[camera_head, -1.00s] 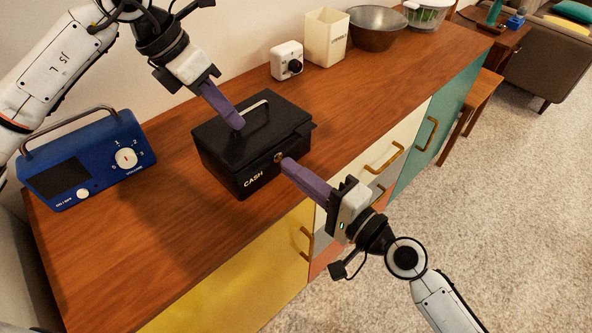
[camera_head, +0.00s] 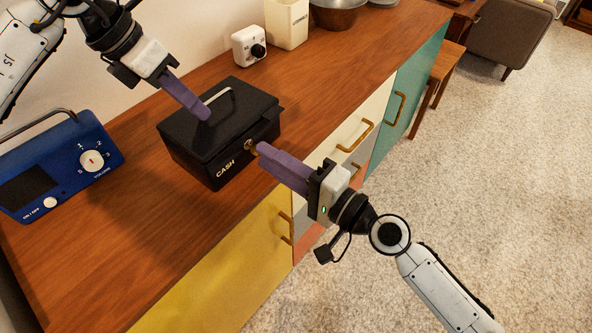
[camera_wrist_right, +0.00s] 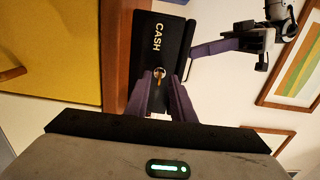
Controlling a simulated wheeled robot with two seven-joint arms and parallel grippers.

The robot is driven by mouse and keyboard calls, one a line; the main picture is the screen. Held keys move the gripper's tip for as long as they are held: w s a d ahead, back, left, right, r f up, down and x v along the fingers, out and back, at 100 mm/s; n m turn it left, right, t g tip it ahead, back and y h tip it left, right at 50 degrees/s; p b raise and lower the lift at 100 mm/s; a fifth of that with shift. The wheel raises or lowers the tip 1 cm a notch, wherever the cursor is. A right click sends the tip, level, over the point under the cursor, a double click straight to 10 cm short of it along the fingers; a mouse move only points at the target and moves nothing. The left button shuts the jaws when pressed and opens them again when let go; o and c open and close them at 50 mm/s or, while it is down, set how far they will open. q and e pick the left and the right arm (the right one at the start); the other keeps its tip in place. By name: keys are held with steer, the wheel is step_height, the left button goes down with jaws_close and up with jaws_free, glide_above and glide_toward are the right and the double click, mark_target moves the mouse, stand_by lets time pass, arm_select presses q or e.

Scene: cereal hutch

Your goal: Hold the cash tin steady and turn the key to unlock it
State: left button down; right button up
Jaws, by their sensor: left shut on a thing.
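The black cash tin (camera_head: 190,148) stands closed on the wooden top, its front marked CASH. It also shows in the wrist view (camera_wrist_right: 172,30). My left gripper (camera_head: 205,115) is shut on the tin's pale lid handle (camera_head: 217,97); its fingers partly hide the grip. The brass-coloured key and lock (camera_head: 249,145) are on the tin's front. My right gripper (camera_head: 261,150) is just in front of the key, fingers pointing at it. In the wrist view its fingertips are apart, with the key (camera_wrist_right: 158,72) showing between or just beyond them; I cannot tell whether they touch it.
A blue radio (camera_head: 62,165) stands left of the tin. A white timer-like box (camera_head: 249,46), a cream canister (camera_head: 287,22) and a metal bowl (camera_head: 335,12) stand behind. Drawer handles (camera_head: 355,136) stick out below the front edge. Wood right of the tin is clear.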

arm_select(q)
steer(key=shift+s+f, duration=0.1)
steer(key=shift+f, duration=0.05)
arm_select(e)
steer(key=v, duration=1.1)
steer(key=shift+a, duration=0.1)
arm_select(q)
steer(key=c, duration=1.8)
jaws_free()
steer(key=v, duration=1.2)
